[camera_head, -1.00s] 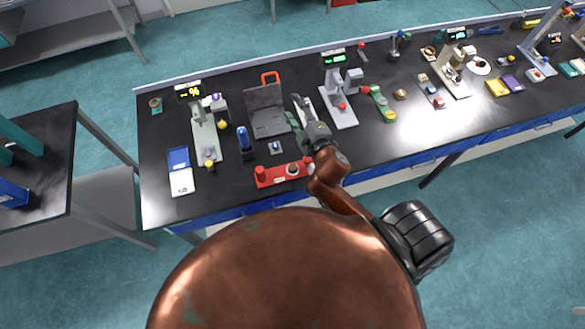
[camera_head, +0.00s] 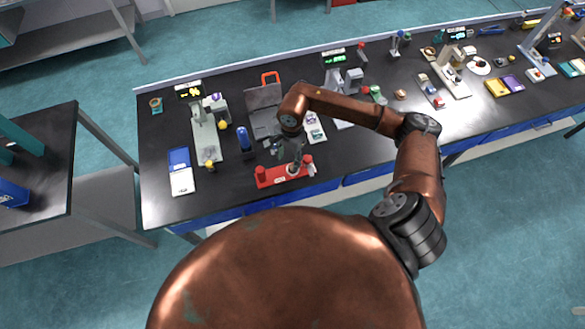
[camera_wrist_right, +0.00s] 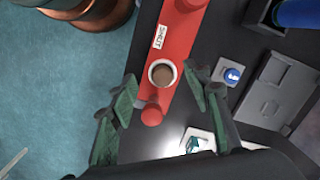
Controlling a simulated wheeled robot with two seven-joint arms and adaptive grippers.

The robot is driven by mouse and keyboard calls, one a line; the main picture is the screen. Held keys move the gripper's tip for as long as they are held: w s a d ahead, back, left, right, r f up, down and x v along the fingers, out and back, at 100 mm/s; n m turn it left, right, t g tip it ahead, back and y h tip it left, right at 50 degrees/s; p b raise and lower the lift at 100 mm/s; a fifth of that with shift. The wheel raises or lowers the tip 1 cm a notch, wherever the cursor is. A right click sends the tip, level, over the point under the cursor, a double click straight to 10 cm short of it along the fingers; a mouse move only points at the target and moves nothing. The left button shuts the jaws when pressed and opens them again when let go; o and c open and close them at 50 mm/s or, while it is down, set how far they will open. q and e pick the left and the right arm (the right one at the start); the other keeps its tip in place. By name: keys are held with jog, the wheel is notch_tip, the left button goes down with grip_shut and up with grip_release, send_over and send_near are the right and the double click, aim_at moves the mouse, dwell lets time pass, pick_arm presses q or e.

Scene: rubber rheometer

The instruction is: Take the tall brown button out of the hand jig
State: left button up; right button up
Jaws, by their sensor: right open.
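The red hand jig (camera_head: 271,178) lies near the bench's front edge, with a red knob at each end. In the right wrist view the jig (camera_wrist_right: 176,50) runs from the top to the centre. The brown button (camera_wrist_right: 162,73) sits in a pale round ring on the jig, seen from above, so its height cannot be judged. My right gripper (camera_wrist_right: 161,80) is open, its two fingers on either side of the ring and button. In the head view my right gripper (camera_head: 293,163) points down over the jig and partly hides the button. My left gripper is not in view.
A blue bottle-like cylinder (camera_head: 244,138) stands behind the jig's left end. A grey open case (camera_head: 262,118) lies further back. A blue-and-white pad (camera_head: 180,172) lies at left. Instruments (camera_head: 208,140) line the bench. The bench front at left is clear.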

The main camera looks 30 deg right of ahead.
jog(key=d, duration=0.1)
jog(key=d+f, duration=0.1)
jog(key=d+h, duration=0.1)
jog(key=shift+w+f, duration=0.1)
jog(key=shift+f, duration=0.15)
jog(key=shift+w+a+f+p, duration=0.15)
jog(key=shift+f+p, duration=0.45)
jog(key=shift+f, duration=0.95)
jog(key=shift+w+a+f+p, duration=0.15)
jog(key=shift+f+p, duration=0.45)
jog(key=shift+f, duration=0.95)
jog(key=shift+c, duration=0.5)
jog(key=c, duration=1)
